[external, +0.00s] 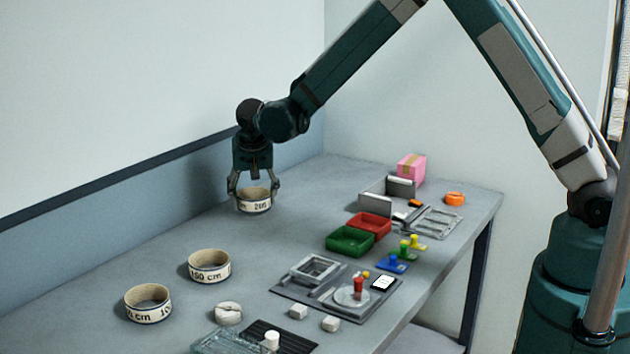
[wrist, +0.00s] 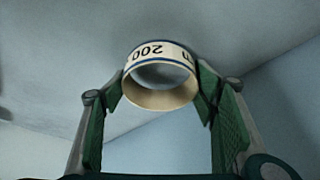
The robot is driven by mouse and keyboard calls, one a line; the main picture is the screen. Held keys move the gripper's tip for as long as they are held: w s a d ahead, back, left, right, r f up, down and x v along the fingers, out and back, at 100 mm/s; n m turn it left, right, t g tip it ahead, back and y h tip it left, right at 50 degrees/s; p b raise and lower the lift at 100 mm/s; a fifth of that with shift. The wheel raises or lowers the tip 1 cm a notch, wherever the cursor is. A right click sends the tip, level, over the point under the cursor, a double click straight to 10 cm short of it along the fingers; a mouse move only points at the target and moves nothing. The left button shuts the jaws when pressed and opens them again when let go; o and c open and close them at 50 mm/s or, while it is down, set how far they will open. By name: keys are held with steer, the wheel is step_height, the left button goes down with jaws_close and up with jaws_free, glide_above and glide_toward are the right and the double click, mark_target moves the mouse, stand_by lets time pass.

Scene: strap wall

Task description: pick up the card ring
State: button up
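A cream card ring (external: 255,201) printed "200" sits between the fingers of my gripper (external: 254,190), near the back wall. The wrist view shows the same ring (wrist: 160,98) from close up, with its hollow inside visible. My gripper (wrist: 160,85) has one green-padded finger on each side, and both pads appear to touch the ring's outer wall. I cannot tell whether its lower rim touches the table. Two similar card rings stand on the table: one marked 150 cm (external: 211,272) and one at the left (external: 148,316) with a partly hidden label.
The grey table (external: 180,340) holds a green tray (external: 350,240), a red tray (external: 369,224), a dark fixture board (external: 290,292) and a pink box (external: 411,167) to the right. A white round piece (external: 228,312) lies near the front rings. The table around the held ring is clear.

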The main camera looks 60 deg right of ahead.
step_height(320, 180, up, 9)
steer(key=shift+p, duration=0.35)
steer(key=shift+f, duration=0.1)
stand_by(0.6)
steer(key=n+y, duration=0.1)
steer(key=n, duration=0.3)
glide_above(261, 240)
steer(key=s, duration=0.1)
steer(key=shift+s+a+t, duration=0.15)
steer(key=shift+a+t, duration=0.25)
steer(key=shift+f, duration=3)
steer(key=shift+f, duration=0.1)
steer(key=shift+f, duration=1.8)
steer(key=shift+f+b, duration=0.15)
steer(key=shift+b, duration=0.2)
